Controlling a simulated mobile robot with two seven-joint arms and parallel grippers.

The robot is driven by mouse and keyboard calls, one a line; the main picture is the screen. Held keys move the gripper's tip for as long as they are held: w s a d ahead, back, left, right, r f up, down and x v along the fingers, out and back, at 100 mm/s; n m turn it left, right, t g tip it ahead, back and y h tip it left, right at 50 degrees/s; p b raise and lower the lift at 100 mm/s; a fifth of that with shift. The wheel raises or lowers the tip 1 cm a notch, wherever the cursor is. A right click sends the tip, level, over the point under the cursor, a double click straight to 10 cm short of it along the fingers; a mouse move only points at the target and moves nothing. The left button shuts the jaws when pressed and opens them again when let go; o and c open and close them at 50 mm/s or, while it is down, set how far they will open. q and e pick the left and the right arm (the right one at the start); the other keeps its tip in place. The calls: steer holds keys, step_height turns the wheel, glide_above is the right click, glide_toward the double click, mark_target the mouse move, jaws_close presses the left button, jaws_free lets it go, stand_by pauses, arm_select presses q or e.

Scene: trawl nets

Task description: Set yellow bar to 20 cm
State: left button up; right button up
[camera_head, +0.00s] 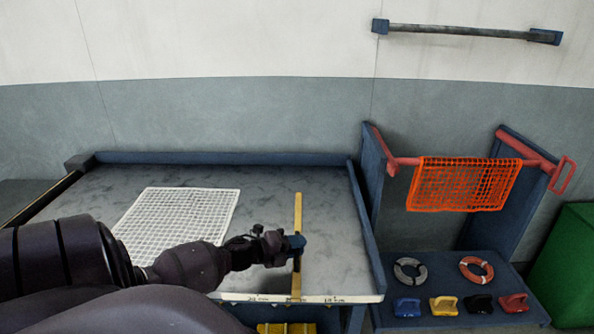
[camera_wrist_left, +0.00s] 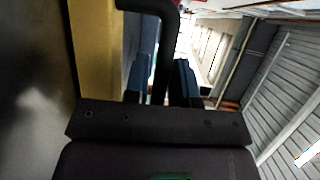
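The yellow bar (camera_head: 298,212) lies on the grey table top, running from back to front, right of the white net. Its front end reaches the pale scale strip (camera_head: 318,298) on the front edge, between two marks too small to read surely. My left gripper (camera_head: 296,243) is at the bar's middle. In the left wrist view its blue fingers (camera_wrist_left: 165,80) are close together on either side of a black curved handle (camera_wrist_left: 165,45) and seem to touch it. The yellow bar (camera_wrist_left: 92,45) runs beside it there. My right gripper is not in view.
The white net (camera_head: 180,220) lies flat on the table (camera_head: 335,230), partly behind my left arm. At right stands a rack with an orange net (camera_head: 463,184), above rings and coloured handled blocks. A green box (camera_head: 568,262) stands far right. The table right of the bar is clear.

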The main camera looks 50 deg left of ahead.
arm_select(q)
steer(key=v, duration=1.1)
steer(key=shift+w, duration=0.1)
stand_by(0.4)
